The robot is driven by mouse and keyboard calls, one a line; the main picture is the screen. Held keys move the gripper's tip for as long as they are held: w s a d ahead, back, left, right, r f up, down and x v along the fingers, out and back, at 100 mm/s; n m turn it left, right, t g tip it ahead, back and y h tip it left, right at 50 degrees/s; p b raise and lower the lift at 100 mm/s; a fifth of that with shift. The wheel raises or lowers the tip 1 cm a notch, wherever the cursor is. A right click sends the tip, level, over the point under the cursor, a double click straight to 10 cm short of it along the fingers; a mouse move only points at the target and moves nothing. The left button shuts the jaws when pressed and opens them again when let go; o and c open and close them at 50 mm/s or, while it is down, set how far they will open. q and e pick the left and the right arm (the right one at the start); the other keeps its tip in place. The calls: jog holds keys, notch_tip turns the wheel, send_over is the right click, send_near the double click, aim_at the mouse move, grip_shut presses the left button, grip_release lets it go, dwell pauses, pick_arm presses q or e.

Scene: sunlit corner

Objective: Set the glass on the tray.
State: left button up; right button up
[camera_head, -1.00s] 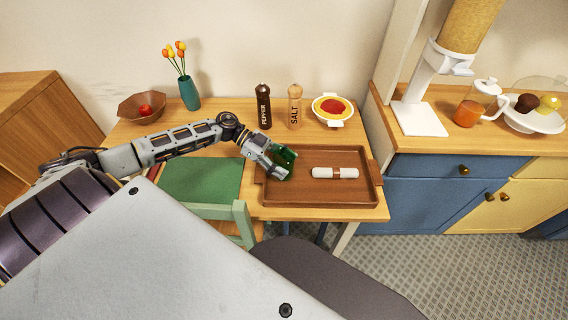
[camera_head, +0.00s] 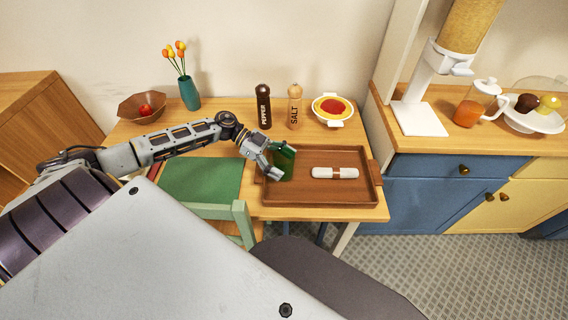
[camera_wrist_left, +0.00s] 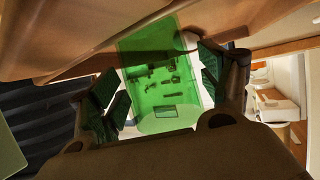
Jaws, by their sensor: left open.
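The glass (camera_head: 285,161) is green and see-through. It stands, as far as I can tell upright, over the left part of the brown wooden tray (camera_head: 331,198); whether its base fully rests there is hard to see. My left gripper (camera_head: 274,160) is open at the glass's left side, with its fingers around it. In the left wrist view the glass (camera_wrist_left: 160,80) lies between the two spread dark finger pads, with the left wrist gripper (camera_wrist_left: 168,90) not clearly pressing on it. My right gripper is not in view.
A white and brown capsule-like object (camera_head: 335,173) lies mid-tray. The pepper mill (camera_head: 263,107), salt mill (camera_head: 295,107) and a bowl of red food (camera_head: 333,108) stand behind the tray.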

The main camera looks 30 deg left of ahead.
pick_arm(q)
jog(key=p+v, duration=0.1)
jog(key=v, duration=0.9)
jog(key=shift+v, duration=0.75)
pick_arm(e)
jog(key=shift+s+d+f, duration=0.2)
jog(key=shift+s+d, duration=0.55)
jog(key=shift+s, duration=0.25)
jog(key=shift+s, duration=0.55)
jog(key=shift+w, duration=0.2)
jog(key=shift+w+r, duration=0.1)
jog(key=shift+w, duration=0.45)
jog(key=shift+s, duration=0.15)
